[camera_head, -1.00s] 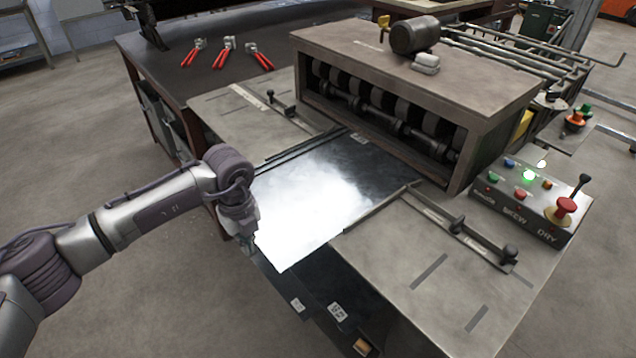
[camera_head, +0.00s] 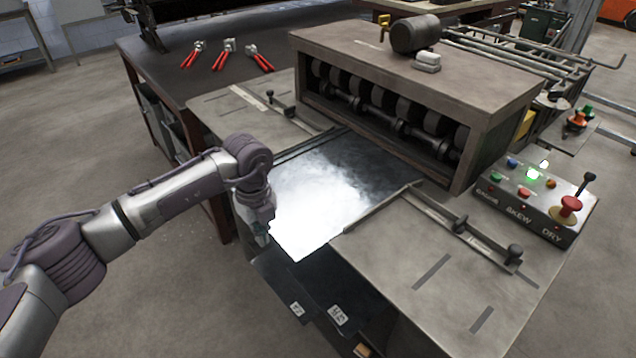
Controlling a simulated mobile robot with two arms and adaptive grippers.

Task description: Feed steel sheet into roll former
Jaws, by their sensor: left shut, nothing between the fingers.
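The steel sheet (camera_head: 315,200) lies flat on the infeed table between two guide rails, bright with glare. Its near corner sticks out over the table's front edge. Its far part lies toward the dark rollers (camera_head: 385,108) inside the roll former (camera_head: 420,70); I cannot tell where its leading edge ends. My left gripper (camera_head: 262,238) is at the sheet's near left edge, pointing down, shut with nothing held. Its fingertips are small and partly hidden, so I cannot tell whether they touch the sheet. My right gripper is not in view.
A control box (camera_head: 538,200) with a lit green button, a red mushroom button and a lever stands at the right. The right guide rail (camera_head: 460,228) has black knobs. Red-handled snips (camera_head: 228,52) lie on the dark bench behind. A dark shelf (camera_head: 325,290) sits below the table front.

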